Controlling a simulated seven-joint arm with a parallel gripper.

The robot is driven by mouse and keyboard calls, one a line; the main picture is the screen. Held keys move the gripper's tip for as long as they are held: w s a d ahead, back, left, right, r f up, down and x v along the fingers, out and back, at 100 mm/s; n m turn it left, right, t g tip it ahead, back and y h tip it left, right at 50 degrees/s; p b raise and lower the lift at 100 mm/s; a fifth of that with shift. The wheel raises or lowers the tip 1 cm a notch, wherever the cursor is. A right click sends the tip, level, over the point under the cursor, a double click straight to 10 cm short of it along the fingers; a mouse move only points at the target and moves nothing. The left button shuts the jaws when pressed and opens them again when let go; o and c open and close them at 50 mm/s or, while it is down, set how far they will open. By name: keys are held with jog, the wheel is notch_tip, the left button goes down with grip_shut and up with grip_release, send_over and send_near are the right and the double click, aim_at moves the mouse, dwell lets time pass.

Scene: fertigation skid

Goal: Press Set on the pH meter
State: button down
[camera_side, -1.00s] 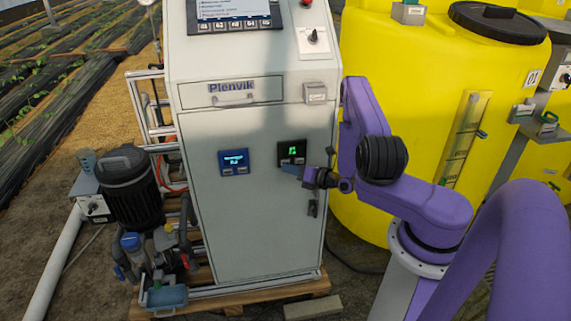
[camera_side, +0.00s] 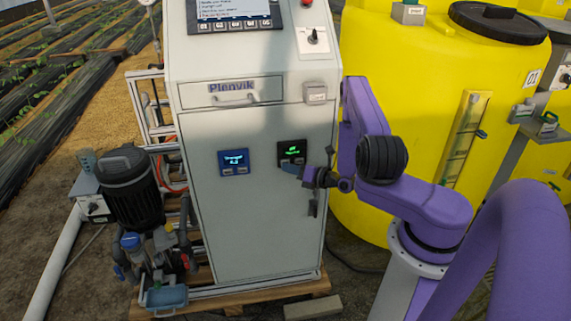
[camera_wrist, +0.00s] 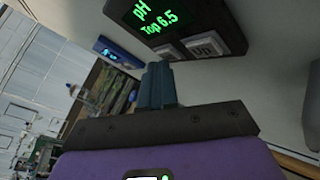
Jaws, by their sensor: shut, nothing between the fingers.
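The pH meter (camera_side: 292,152) is a black panel unit with a green display on the cabinet front. In the wrist view the pH meter (camera_wrist: 178,22) reads "pH" and "Top 6.5". Below the text are two pale buttons, a left one (camera_wrist: 168,52) and a right one (camera_wrist: 205,44); their labels are not clearly legible. My gripper (camera_side: 287,168) is shut and empty at the meter's lower left edge. In the wrist view its blue-grey fingertips (camera_wrist: 158,72) are close to the left button and partly overlap its lower edge. I cannot tell whether they touch it.
A blue meter (camera_side: 233,162) with a lit display sits left of the pH meter on the grey cabinet (camera_side: 250,240). A dark latch (camera_side: 312,208) is below right of my gripper. A yellow tank (camera_side: 400,70) stands to the right. The cabinet front below the meters is clear.

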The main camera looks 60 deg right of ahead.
jog(key=shift+s+a, duration=0.45)
jog(key=s+a, duration=0.3)
jog(key=shift+s+a, duration=0.25)
dwell(0.4)
dwell(0.4)
